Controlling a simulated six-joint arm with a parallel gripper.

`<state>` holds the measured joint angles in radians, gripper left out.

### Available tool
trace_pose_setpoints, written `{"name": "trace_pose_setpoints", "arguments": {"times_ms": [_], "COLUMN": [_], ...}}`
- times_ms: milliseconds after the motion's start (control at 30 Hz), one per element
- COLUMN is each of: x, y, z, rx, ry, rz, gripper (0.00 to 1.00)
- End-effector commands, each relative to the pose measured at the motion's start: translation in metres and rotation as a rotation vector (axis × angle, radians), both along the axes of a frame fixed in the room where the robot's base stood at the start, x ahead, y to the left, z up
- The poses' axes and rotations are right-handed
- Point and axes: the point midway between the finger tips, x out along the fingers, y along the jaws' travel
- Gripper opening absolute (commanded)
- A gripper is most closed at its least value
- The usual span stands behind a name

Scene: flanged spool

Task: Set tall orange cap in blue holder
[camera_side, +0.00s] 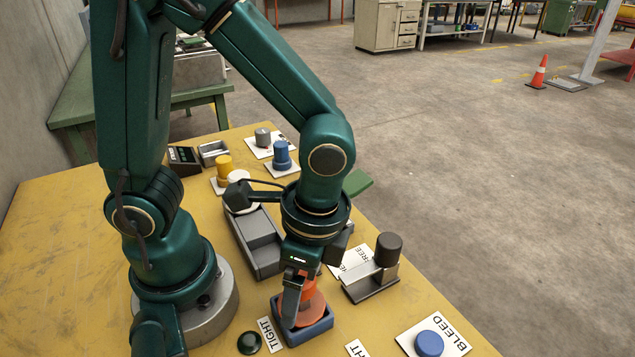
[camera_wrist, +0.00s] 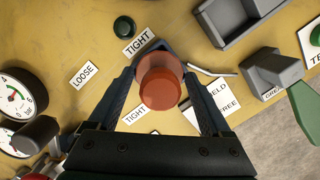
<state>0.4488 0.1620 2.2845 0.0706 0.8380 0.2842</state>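The orange cap (camera_side: 312,306) has a wide flange low down and a narrower top. It stands upright over the blue holder (camera_side: 318,330), near the front edge of the table; whether it is fully seated is hidden. In the wrist view the cap (camera_wrist: 160,88) is between my two fingers, and a dark corner of the holder (camera_wrist: 182,47) shows behind it. My gripper (camera_side: 300,300) points down, with one finger in front of the cap. Its fingertips (camera_wrist: 160,74) lie close on either side of the flange; contact is unclear.
A grey stand with a dark knob (camera_side: 388,250) is right of the holder. A grey tray (camera_side: 262,250) lies behind. A green button (camera_side: 249,343) and TIGHT label (camera_side: 270,335) are left. A blue button (camera_side: 429,344) is at front right. Gauges (camera_wrist: 15,97) show at the wrist view's left.

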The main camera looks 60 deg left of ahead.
Motion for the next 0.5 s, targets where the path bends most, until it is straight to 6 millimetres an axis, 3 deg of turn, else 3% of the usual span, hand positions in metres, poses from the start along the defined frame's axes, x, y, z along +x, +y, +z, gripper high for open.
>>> {"name": "trace_pose_setpoints", "arguments": {"times_ms": [333,500], "x": [0.0,0.004], "y": [0.0,-0.003], "z": [0.003,0.021], "rx": [-0.001,-0.004], "ry": [-0.002,-0.008], "rz": [0.0,0.0], "gripper": [0.82,0.82]}}
